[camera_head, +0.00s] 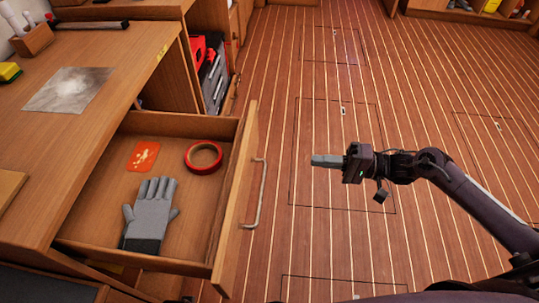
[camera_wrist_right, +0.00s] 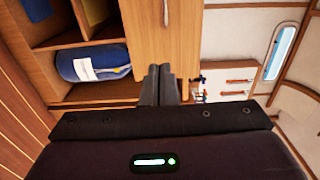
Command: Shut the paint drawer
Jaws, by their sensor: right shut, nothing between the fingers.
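The wooden drawer (camera_head: 225,235) stands pulled out from the workbench at the left of the head view. Its front carries a pale bar handle (camera_head: 258,195) facing right. Inside lie a grey glove (camera_head: 152,208), a red roll of tape (camera_head: 203,157) and an orange patterned sheet (camera_head: 143,156). My right gripper (camera_head: 318,160) is shut and empty, to the right of the handle and apart from it, over the floor. Its closed fingers (camera_wrist_right: 160,88) show in the right wrist view. My left gripper is not in view.
The bench top (camera_head: 60,130) holds a grey sheet (camera_head: 68,90). Under the bench, behind the drawer, stands a red and grey case (camera_head: 212,75). The striped floor (camera_head: 330,240) right of the drawer is clear. A blue roll (camera_wrist_right: 92,65) lies in a cubby in the wrist view.

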